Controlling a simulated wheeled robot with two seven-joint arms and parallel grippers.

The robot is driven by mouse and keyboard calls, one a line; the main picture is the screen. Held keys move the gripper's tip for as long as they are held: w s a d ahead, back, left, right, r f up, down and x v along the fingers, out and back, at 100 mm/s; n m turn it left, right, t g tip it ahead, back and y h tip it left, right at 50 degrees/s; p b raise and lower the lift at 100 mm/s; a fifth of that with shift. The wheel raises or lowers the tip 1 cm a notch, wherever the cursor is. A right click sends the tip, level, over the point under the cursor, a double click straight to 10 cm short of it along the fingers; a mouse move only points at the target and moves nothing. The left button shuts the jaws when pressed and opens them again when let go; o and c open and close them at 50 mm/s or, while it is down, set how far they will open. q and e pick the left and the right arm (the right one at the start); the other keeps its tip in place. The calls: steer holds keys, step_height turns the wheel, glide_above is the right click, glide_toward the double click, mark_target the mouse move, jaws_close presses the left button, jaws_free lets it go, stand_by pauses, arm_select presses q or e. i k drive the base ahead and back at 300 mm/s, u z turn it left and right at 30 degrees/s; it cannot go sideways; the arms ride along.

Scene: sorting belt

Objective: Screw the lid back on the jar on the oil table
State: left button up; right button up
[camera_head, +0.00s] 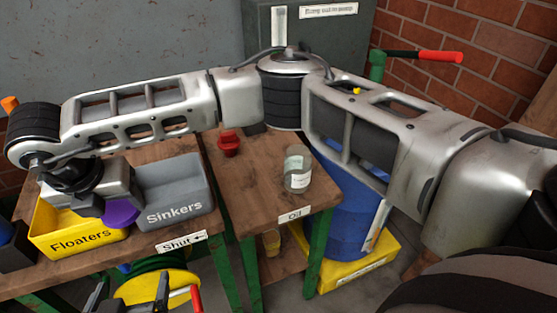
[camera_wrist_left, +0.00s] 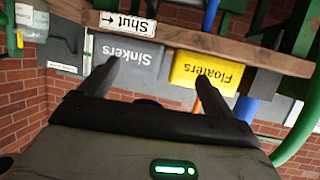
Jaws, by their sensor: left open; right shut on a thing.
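A clear jar (camera_head: 298,170) with a white label stands upright on the oil table (camera_head: 255,195). I cannot tell whether its mouth is covered. A red knobbed piece (camera_head: 229,143), possibly the lid, sits left of the jar at the table's back edge. My right gripper (camera_head: 106,208) is far left of both, above the Floaters bin, shut on a purple object (camera_head: 121,213) that is partly hidden. My left gripper (camera_head: 130,290) is low in front of the left table, open and empty. Its two spread fingers also show in the left wrist view (camera_wrist_left: 155,82).
A yellow Floaters bin (camera_head: 75,243) and a grey Sinkers bin (camera_head: 185,215) stand side by side on the left table. A "Shut" sign (camera_head: 181,243) is on its front edge. A blue drum (camera_head: 347,225) stands right of the oil table. My right arm spans the scene behind the jar.

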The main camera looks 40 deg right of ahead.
mark_target(297, 169)
steer(key=z, duration=2.9)
steer(key=i, duration=1)
steer(key=u, duration=2.45)
